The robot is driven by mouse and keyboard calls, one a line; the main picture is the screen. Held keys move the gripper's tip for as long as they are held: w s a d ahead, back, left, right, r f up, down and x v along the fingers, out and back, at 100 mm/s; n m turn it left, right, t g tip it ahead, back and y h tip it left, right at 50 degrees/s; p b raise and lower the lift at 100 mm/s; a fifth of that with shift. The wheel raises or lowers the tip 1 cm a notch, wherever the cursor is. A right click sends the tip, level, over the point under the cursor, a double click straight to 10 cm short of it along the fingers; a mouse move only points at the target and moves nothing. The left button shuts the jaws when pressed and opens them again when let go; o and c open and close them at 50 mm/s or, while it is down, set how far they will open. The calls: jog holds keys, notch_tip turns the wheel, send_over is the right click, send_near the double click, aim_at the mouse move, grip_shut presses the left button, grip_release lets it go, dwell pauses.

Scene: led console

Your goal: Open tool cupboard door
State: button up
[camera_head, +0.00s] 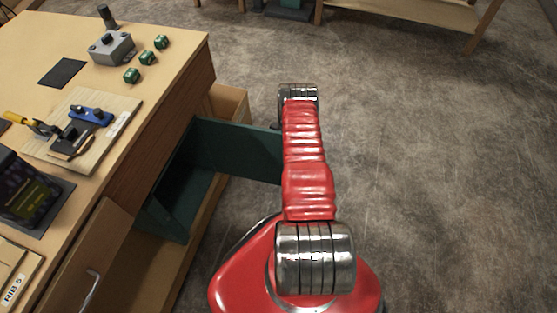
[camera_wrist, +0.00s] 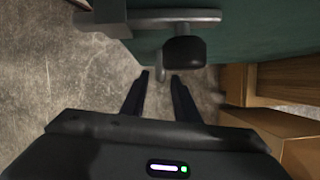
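The green tool cupboard (camera_head: 180,205) sits under the workbench in the head view. Its green door (camera_head: 238,150) stands swung out from the bench, and its far end passes behind my red arm. In the wrist view the door's green face (camera_wrist: 260,42) fills the upper right. A grey handle (camera_wrist: 150,19) with a dark rounded end piece (camera_wrist: 184,53) is on it. The fingertips are just below the handle in that view, with nothing held. In the head view my arm hides most of the gripper.
The bench top (camera_head: 165,30) carries a grey joystick box (camera_head: 110,48), green blocks (camera_head: 147,57) and a clamp board (camera_head: 85,130). A wooden panel with a metal handle (camera_head: 92,290) is at lower left. Wooden boxes (camera_wrist: 275,130) are right of the gripper. Floor (camera_head: 450,160) is clear to the right.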

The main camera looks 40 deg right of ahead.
jog(key=v, duration=1)
jog(key=shift+d+r, duration=0.15)
jog(key=shift+r, duration=0.25)
